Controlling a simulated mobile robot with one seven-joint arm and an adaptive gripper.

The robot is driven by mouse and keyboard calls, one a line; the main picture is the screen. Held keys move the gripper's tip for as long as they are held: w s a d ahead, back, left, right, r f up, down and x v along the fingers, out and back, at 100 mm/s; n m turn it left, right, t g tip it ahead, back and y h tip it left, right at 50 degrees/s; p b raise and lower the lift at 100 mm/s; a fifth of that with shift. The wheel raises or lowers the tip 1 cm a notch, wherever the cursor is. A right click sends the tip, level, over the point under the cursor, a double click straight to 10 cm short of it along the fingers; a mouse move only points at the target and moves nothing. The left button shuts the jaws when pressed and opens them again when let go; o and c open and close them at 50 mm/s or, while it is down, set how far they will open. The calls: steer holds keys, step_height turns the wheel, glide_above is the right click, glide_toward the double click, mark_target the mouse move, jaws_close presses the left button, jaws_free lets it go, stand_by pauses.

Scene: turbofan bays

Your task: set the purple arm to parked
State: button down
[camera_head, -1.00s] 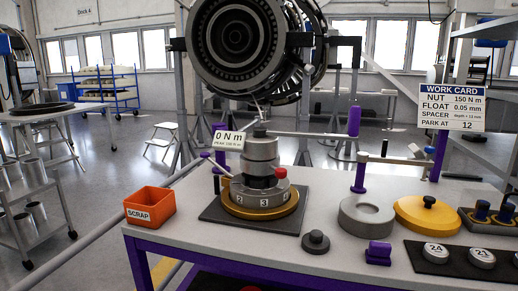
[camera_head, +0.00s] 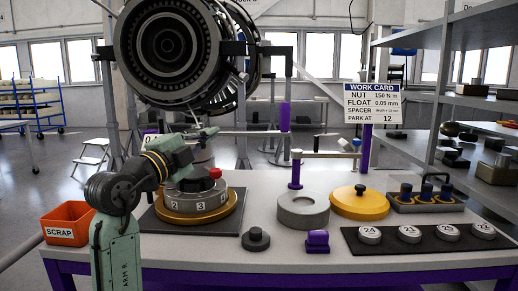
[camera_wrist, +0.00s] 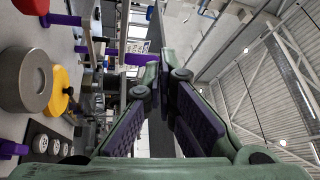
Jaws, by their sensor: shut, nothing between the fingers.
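A long pale bar with an upright purple grip (camera_head: 285,117) at its right end reaches out from the stacked grey fixture (camera_head: 195,195) in the head view. A shorter pale arm (camera_head: 325,154) is on a purple post (camera_head: 296,172) to its right; I cannot tell which one is the purple arm. My gripper (camera_head: 211,132) is above the fixture, left of the purple grip and apart from it. Its fingers (camera_wrist: 159,78) meet at the tips in the wrist view, with nothing visible between them. A purple cylinder (camera_wrist: 138,59) shows beyond them. My arm partly hides the fixture and its dial sign.
The work card (camera_head: 372,103) reads "PARK AT 12". A grey ring (camera_head: 303,212), yellow lid (camera_head: 361,203), black knob (camera_head: 256,240) and numbered discs (camera_head: 370,235) occupy the bench. An orange scrap bin (camera_head: 69,223) stands left. The engine (camera_head: 170,45) hangs behind.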

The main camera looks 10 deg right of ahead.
steer(key=s+d+f+m+g+h, duration=0.1)
steer(key=d+f+m+g, duration=0.1)
steer(key=d+m+g, duration=0.15)
steer(key=d+f+m+g+h, duration=0.1)
steer(key=d+f+m+g, duration=0.15)
steer(key=d, duration=0.25)
steer(key=w+a+p+x, duration=0.1)
steer(key=p+x, duration=0.3)
steer(key=x, duration=0.8)
steer(key=shift+w+d+n+p, duration=0.15)
steer(key=shift+w+n+p, duration=0.2)
steer(key=shift+w, duration=0.45)
steer(key=shift+w, duration=0.1)
